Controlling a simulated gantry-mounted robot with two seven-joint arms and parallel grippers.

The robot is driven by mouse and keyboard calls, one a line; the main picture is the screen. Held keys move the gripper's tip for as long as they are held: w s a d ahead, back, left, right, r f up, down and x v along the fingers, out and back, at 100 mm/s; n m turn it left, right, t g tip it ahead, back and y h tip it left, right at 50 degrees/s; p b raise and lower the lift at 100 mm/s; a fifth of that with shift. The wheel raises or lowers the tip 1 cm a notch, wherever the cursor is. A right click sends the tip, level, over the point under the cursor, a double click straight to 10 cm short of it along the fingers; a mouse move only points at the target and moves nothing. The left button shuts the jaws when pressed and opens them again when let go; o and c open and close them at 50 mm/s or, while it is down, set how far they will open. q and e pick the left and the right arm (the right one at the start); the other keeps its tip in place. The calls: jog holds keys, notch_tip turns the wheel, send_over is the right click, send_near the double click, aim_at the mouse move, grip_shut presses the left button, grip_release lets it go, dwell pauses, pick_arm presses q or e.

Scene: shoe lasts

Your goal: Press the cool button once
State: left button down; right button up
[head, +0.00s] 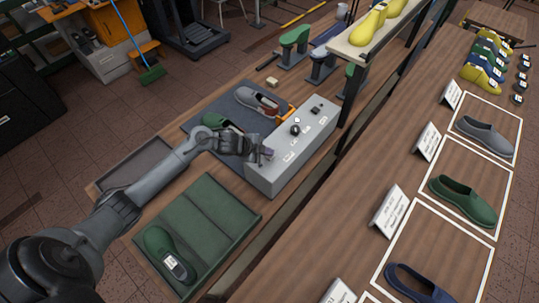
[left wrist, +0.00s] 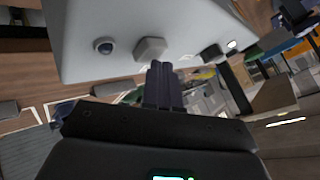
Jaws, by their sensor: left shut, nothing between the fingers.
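A light grey control box (head: 287,160) stands on the wooden bench, with small dark controls and white labels on top. In the left wrist view its panel (left wrist: 185,18) carries a round dark button (left wrist: 103,46), a grey hexagonal knob (left wrist: 150,48) and a dark block (left wrist: 212,53). I cannot read the labels or tell which control is the cool button. My left gripper (head: 266,153) is shut and empty at the box's near left end. In the wrist view its fingertips (left wrist: 161,68) are close to the hexagonal knob; contact cannot be told. My right gripper is not in view.
An orange handle (head: 286,112) and a grey-and-red shoe (head: 258,101) are behind the box on a dark mat. A green tray (head: 205,210) holding a green shoe (head: 165,250) lies in front. A shelf post (head: 352,100) rises by the box's far end.

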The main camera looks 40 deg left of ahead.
aim_at(267, 157)
pick_arm(q)
jog(key=shift+f, duration=0.3)
jog(key=shift+r, duration=0.2)
dwell(0.3)
jog(key=shift+r+p, duration=0.8)
jog(key=shift+p, duration=0.1)
jog(key=shift+r, duration=0.1)
notch_tip(267, 157, up, 5)
jog(key=p, duration=0.4)
jog(key=shift+p, duration=0.4)
